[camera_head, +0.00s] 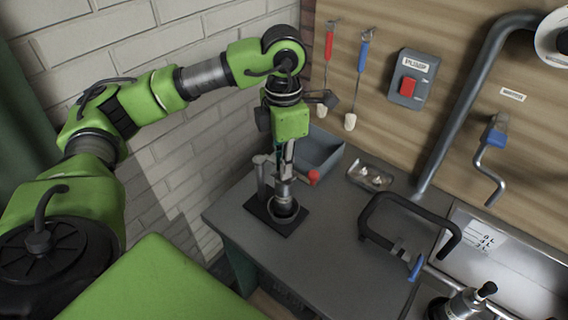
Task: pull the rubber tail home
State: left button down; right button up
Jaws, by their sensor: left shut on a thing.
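My left gripper (287,168) points down over a small metal fixture (284,206) on a dark base plate (262,214). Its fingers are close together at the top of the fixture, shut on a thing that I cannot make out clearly. A grey upright post (261,178) stands just left of the fingers. A red knob (313,177) shows just right of them. I cannot pick out the rubber tail; the fingers and fixture may hide it. My right gripper is not in view.
A grey bin (320,150) and a metal tray (369,176) stand behind the fixture. A black clamp-like frame (381,205) is to the right. Brushes (362,62), a pump switch box (411,80) and a pipe (458,95) are on the wall. The front middle of the bench is clear.

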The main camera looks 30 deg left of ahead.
pick_arm(q)
jog(key=shift+w+r+p, duration=0.1)
jog(key=shift+r+p, duration=0.3)
jog(key=shift+r, duration=0.45)
jog(key=c, duration=2)
grip_release()
jog(key=shift+r+p, duration=2.2)
jog(key=shift+r, duration=1.3)
jog(key=shift+f, duration=0.1)
